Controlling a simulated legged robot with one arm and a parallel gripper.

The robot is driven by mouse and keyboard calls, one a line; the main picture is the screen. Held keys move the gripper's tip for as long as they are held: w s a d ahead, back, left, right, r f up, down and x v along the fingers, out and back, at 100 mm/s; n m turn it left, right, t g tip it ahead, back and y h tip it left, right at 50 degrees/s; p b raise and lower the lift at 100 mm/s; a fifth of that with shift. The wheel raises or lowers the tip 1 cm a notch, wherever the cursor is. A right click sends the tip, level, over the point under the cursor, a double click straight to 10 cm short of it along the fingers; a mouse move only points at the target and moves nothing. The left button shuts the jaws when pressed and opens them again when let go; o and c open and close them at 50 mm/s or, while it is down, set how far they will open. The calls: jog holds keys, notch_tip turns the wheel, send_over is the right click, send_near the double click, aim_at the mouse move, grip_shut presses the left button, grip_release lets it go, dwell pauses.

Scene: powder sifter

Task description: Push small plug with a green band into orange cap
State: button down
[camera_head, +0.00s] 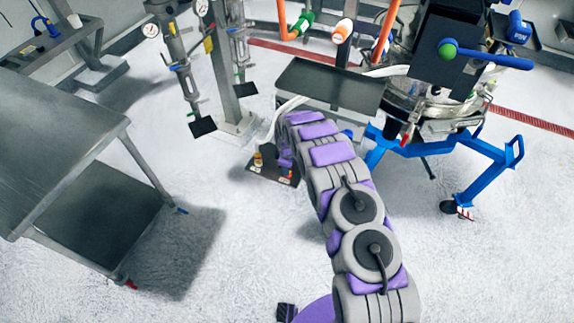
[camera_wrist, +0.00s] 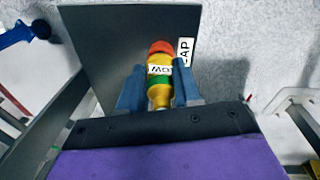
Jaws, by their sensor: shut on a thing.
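My gripper (camera_wrist: 159,66) is shut on the small yellow plug (camera_wrist: 158,58), with one grey-blue finger on each side. The plug has a green band (camera_wrist: 159,82) nearest my palm and a white band with black letters above it. The orange cap (camera_wrist: 161,47) shows at the plug's far end, in line with it; I cannot tell whether they touch or how deep the plug sits. In the head view, a small yellow item (camera_head: 258,160) and an orange item (camera_head: 290,174) show at the dark panel, beside my purple-grey arm end, where the fingers are not clear.
A dark panel (camera_wrist: 105,45) with a white "CAP" label (camera_wrist: 184,52) lies behind the plug. A grey table (camera_head: 60,140) stands at left. A machine on blue legs (camera_head: 485,148) stands at right. Pale floor is open in front.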

jog(key=shift+d, duration=0.25)
dwell(0.4)
jog(key=shift+d+y+p, duration=0.1)
jog(key=shift+y+p, duration=0.3)
jog(key=shift+p, duration=0.4)
jog(key=shift+g+y+p, duration=0.3)
jog(key=shift+y+p, duration=0.5)
jog(key=shift+p, duration=0.75)
jog(key=shift+a, duration=0.25)
jog(key=shift+w+d+r, duration=0.1)
jog(key=shift+w+r, duration=0.05)
dwell(0.5)
jog(key=shift+f, duration=0.4)
jog(key=c, duration=0.7)
grip_release()
jog(key=shift+d, duration=0.1)
